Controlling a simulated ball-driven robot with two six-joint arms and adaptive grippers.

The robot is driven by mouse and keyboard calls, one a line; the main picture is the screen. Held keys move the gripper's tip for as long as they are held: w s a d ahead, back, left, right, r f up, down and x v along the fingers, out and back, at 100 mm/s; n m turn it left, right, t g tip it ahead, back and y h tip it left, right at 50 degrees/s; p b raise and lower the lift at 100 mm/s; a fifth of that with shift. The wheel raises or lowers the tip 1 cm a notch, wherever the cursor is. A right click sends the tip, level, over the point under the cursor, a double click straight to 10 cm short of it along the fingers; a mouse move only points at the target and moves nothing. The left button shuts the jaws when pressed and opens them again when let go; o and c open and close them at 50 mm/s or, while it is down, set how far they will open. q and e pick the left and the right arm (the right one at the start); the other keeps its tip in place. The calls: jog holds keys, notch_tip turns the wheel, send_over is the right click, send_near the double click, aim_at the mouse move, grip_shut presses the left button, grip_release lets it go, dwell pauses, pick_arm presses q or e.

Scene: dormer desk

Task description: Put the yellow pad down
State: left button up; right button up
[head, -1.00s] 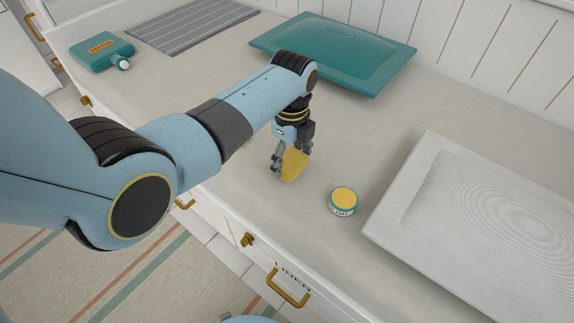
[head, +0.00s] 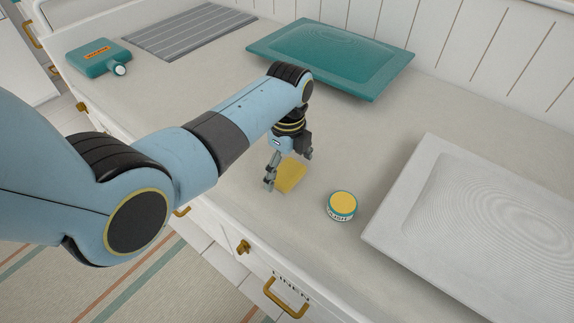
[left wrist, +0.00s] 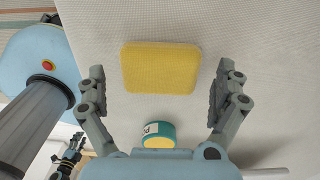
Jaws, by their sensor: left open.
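The yellow pad (head: 291,176) rests on the pale desk top, partly behind my left gripper in the head view. In the left wrist view the yellow pad (left wrist: 161,68) lies flat between and a little beyond the fingertips, with clear gaps on both sides. My left gripper (head: 288,170) is open above the desk, its fingers spread either side of the pad. The open fingers also show in the left wrist view (left wrist: 158,88). My right gripper is small at the lower left of the left wrist view (left wrist: 70,155); its jaw state is unclear.
A round teal tin with a yellow top (head: 341,205) stands right of the pad. A white tray (head: 400,205) lies farther right. A teal tray (head: 290,58), a grey striped mat (head: 190,32) and a teal box (head: 98,58) are at the back. The desk's front edge is near.

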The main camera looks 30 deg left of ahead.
aim_at(288, 169)
pick_arm(q)
notch_tip(288, 169, up, 12)
jog(key=p, duration=0.5)
jog(key=shift+r, duration=0.15)
